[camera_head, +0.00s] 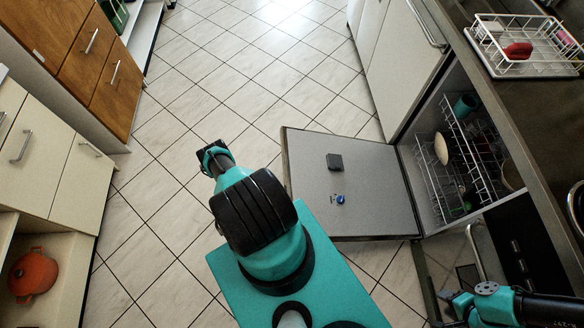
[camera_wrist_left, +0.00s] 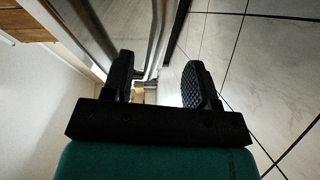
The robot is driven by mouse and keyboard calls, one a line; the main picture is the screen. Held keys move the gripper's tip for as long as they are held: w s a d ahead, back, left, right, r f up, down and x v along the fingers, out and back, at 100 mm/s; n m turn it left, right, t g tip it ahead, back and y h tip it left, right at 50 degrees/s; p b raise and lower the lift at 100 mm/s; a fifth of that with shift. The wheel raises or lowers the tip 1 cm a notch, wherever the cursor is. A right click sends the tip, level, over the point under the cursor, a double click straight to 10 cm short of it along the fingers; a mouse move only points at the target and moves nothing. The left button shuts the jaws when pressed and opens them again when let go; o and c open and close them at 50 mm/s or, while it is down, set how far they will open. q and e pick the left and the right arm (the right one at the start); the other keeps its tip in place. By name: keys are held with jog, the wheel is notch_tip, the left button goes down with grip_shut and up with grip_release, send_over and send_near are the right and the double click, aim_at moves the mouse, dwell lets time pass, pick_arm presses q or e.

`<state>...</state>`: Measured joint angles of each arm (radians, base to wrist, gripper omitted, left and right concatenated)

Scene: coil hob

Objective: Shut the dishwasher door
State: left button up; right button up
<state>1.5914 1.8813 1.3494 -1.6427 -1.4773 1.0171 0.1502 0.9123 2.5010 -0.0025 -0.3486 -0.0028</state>
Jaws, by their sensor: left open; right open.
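The dishwasher door (camera_head: 375,185) is folded down open, its grey inner face up, in the middle of the head view. Its right edge meets the dishwasher opening, where wire racks (camera_head: 465,150) hold some dishes. My right gripper (camera_head: 446,302) is at the bottom right, beyond the door's near right corner and apart from it. It is open, and its fingers are small and dark here. My left gripper (camera_wrist_left: 160,88) is open in the left wrist view, with nothing clearly held between its fingers.
Tiled floor (camera_head: 245,65) is clear left of and beyond the door. Wood and cream cabinets (camera_head: 50,160) line the left side, with an orange pot (camera_head: 33,274) on a shelf. A dish rack (camera_head: 520,45) stands on the right counter. A black-fronted appliance (camera_head: 520,250) adjoins the dishwasher.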

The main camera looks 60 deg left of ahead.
pick_arm(q)
jog(key=w, duration=0.8)
jog(key=shift+w+d+f, duration=0.25)
jog(key=shift+w+d, duration=0.05)
jog(key=shift+d, duration=0.05)
jog(key=shift+c, duration=0.3)
grip_shut()
